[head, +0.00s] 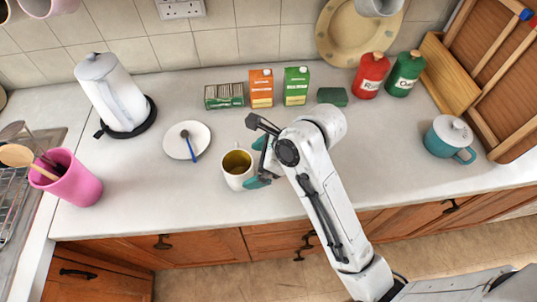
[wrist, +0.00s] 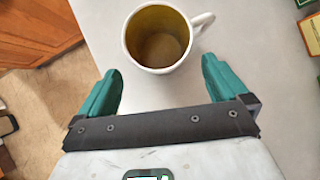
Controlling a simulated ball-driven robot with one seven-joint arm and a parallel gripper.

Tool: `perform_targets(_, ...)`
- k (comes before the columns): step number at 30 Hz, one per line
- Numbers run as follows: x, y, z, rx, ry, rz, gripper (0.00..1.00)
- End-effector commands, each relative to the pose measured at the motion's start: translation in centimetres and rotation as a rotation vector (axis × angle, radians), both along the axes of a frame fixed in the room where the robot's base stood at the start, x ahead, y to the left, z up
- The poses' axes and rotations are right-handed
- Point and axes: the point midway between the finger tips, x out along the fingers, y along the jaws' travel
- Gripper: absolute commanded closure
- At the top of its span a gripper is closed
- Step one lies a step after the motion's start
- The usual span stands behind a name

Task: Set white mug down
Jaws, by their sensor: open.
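The white mug (head: 238,171) with a mustard-yellow inside stands upright on the pale worktop (head: 130,180), right of the saucer. In the wrist view the mug (wrist: 133,45) is at the top centre, with its handle (wrist: 203,22) to the right. My gripper (wrist: 157,75) is open, its teal fingers spread to either side just short of the mug. I see no finger gripping the mug.
A white saucer with a blue spoon (head: 187,140) lies left of the mug. A pink utensil pot (head: 72,180) and a kettle (head: 113,95) stand further left. Cartons (head: 261,88) and red and green canisters (head: 369,75) line the back.

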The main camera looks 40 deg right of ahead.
Motion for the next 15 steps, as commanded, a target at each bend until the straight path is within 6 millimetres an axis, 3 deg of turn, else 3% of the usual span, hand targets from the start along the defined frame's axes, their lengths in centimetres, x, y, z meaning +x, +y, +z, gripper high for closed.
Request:
perform_targets(7, -2.1, -1.4, 3.7, 0.000, -0.004, 0.000, 0.00)
perform_targets(15, -2.9, -1.9, 4.9, 0.000, 0.000, 0.001, 0.00)
